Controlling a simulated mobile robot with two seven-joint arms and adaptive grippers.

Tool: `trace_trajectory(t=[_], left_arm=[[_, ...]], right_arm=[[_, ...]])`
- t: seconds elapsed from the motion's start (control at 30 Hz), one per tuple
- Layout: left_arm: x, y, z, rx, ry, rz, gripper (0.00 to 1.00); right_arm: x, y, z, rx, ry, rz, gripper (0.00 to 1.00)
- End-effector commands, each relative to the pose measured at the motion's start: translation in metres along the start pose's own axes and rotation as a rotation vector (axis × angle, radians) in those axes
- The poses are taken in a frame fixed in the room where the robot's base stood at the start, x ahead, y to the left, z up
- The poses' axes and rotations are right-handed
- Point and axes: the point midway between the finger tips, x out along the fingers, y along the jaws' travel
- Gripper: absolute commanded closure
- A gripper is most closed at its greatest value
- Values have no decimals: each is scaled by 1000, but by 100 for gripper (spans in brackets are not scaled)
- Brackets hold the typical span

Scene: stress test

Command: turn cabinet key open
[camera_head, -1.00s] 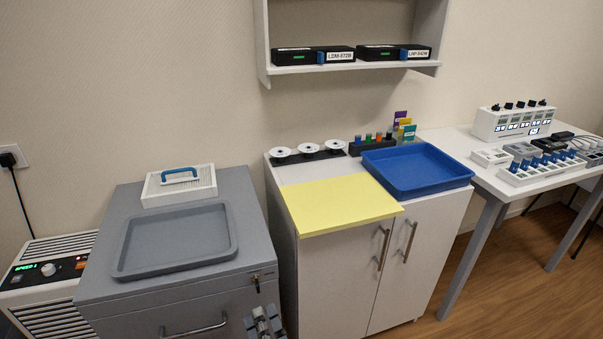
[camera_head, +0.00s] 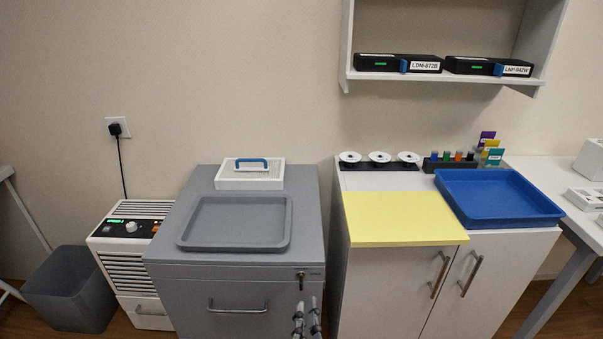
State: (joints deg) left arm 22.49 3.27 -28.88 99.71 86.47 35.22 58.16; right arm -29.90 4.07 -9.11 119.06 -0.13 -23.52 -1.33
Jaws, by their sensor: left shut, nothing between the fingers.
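The grey drawer cabinet (camera_head: 235,295) stands left of centre, its drawer front facing me. A small key (camera_head: 300,276) sits in the lock at the upper right corner of that front. It is too small to tell which way it is turned. My left gripper (camera_head: 307,318) shows at the bottom edge, just below the key and apart from it, in front of the cabinet's right side. It is shut and empty; part of it is cut off by the frame. My right gripper is not in view.
A grey tray (camera_head: 237,243) and a white box with a blue handle (camera_head: 250,178) stand on the cabinet. A drawer handle (camera_head: 237,309) sticks out in front. The white cupboard (camera_head: 385,290) stands close on the right. A heater (camera_head: 125,260) and a bin (camera_head: 72,290) stand left.

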Motion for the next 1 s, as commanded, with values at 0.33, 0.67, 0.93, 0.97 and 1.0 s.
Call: trace_trajectory(t=[0.33, 0.67, 0.93, 0.97, 1.0], left_arm=[[32, 0, 1, -20, -3, -1, 100], [65, 0, 0, -21, -1, -1, 100], [72, 2, 1, -19, -1, 3, 100], [72, 2, 1, -19, -2, 3, 100], [72, 2, 1, -19, -2, 4, 100]], right_arm=[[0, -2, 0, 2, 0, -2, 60], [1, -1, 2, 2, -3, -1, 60], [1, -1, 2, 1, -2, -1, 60], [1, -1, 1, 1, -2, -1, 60], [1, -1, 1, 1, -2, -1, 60]])
